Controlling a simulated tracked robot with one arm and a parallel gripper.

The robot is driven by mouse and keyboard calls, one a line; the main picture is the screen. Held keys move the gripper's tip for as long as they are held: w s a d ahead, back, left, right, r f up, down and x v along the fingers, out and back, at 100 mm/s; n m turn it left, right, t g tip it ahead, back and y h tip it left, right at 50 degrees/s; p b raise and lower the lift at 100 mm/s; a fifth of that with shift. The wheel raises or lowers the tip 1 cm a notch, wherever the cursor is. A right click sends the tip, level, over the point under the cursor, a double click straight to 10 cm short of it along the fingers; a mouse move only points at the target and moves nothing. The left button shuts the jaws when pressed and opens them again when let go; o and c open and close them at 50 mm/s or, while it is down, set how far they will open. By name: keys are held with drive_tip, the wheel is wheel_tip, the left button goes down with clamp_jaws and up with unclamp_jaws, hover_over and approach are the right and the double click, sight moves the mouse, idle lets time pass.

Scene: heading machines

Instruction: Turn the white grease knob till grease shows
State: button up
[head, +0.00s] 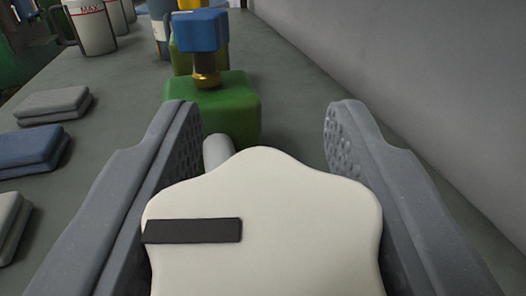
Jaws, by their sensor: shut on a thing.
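The white grease knob (290,235) fills the lower middle of the head view. It has a lobed edge and a dark bar mark on its left half. My gripper (263,125) has one grey jaw on each side of the knob and is shut on it. The jaw tips reach past the knob's far edge. A short pale grey stub (217,150) shows just behind the knob, in front of a green block (222,100). What lies under the knob is hidden by it.
A blue knob (202,31) on a brass stem tops the green block. Folded cloths, one blue (25,148) and others grey (53,103), lie at left. A white jug (92,27) marked MAX stands far left. A grey wall (400,80) runs along the right.

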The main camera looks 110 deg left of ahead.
drive_tip(key=shift+w+r, duration=0.1)
idle(0.3)
drive_tip(key=o, duration=1)
drive_tip(key=shift+d, duration=0.1)
drive_tip(key=b+v, duration=0.1)
drive_tip(key=v, duration=1.2)
drive_tip(key=shift+w+d+b, duration=0.2)
drive_tip(key=shift+d+b, duration=0.1)
